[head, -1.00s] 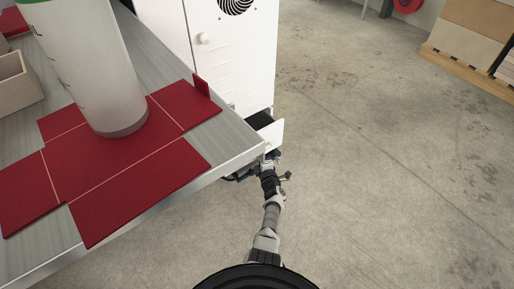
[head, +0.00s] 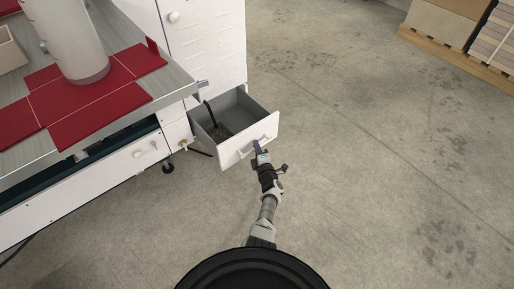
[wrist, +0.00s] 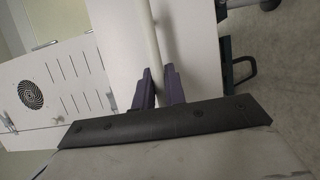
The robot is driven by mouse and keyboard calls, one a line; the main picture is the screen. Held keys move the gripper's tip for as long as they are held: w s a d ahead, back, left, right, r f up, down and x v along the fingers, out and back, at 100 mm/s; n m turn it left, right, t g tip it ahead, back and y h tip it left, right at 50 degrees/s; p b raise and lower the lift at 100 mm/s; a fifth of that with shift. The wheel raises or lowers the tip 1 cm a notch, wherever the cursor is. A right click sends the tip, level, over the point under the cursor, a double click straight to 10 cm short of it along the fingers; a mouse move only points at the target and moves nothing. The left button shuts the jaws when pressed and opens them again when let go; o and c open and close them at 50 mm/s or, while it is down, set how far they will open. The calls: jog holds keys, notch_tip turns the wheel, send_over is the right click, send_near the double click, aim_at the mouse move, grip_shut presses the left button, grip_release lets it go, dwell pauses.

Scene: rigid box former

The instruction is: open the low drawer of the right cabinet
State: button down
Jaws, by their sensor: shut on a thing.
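The low drawer (head: 246,139) of the white right cabinet (head: 205,40) is pulled well out. Its grey inside shows, with a dark hose-like item in it. The drawer front carries a pale bar handle (head: 258,146). My gripper (head: 259,151) is at this handle in the head view. In the wrist view the two purple fingers of my gripper (wrist: 160,88) are on either side of the handle bar (wrist: 151,40), shut on it. The white drawer front (wrist: 192,40) lies behind the bar.
The worktable (head: 120,108) with a red flat blank (head: 85,105) and a pale cylinder (head: 66,45) stands at the left, its corner close to the drawer. Bare concrete floor (head: 360,150) is open to the right. Stacked boxes on a pallet (head: 460,60) stand far right.

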jog(key=shift+s+d, duration=0.2)
jog(key=shift+s, duration=0.1)
jog(key=c, duration=1.5)
grip_release()
jog(key=shift+o, duration=0.2)
jog(key=shift+s, duration=0.1)
